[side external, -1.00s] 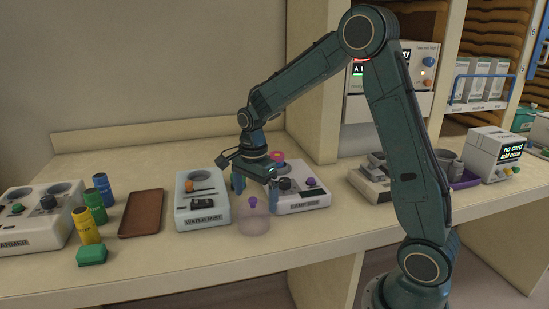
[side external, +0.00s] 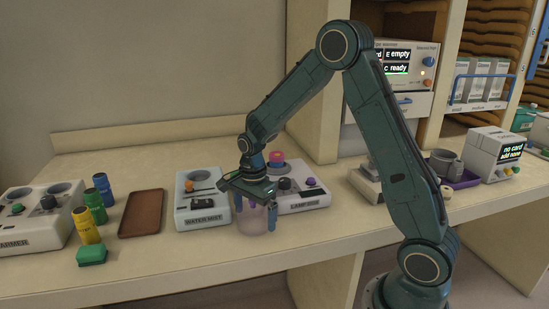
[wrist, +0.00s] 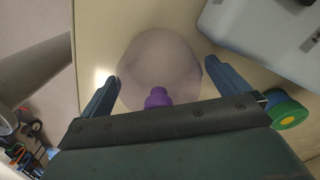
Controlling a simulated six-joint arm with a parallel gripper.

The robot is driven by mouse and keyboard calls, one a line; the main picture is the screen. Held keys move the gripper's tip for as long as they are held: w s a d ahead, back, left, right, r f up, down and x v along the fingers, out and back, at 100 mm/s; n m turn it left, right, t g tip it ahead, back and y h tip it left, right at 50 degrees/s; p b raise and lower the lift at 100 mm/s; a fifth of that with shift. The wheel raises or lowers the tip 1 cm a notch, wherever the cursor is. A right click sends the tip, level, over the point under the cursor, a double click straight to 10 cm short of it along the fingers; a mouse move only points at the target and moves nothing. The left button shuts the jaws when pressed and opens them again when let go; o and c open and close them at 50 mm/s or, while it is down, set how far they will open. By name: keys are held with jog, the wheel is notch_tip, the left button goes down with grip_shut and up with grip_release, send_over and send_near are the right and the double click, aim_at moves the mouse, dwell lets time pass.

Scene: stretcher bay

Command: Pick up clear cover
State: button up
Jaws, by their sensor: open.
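The clear cover (side external: 250,222) is a see-through dome with a purple knob on top. It stands on the bench in front of the water mist unit and the lamp box. It also shows in the wrist view (wrist: 160,62), its purple knob (wrist: 158,97) near the jaw line. My gripper (side external: 257,222) is open right over the cover, one finger on each side of it. In the wrist view the fingers (wrist: 158,85) lie left and right of the dome. I cannot tell whether they touch it.
The water mist unit (side external: 201,213) is close behind left, and the lamp box (side external: 312,200) close behind right. The bench front edge is near; bare bench lies right of the cover.

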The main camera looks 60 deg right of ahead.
dwell(0.4)
jog(key=c, duration=1)
jog(key=shift+r, duration=0.15)
notch_tip(320, 180, up, 20)
jog(key=shift+f, duration=0.15)
dwell(0.5)
jog(key=w+d+f+m, duration=0.2)
jog(key=d, duration=0.6)
jog(key=w+d+f+m, duration=0.2)
jog(key=d, duration=0.6)
jog(key=w+d+f+m, duration=0.1)
jog(key=d+f+m, duration=0.1)
jog(key=d, duration=0.5)
jog(key=shift+w+d+f, duration=0.2)
jog(key=shift+w+d, duration=0.2)
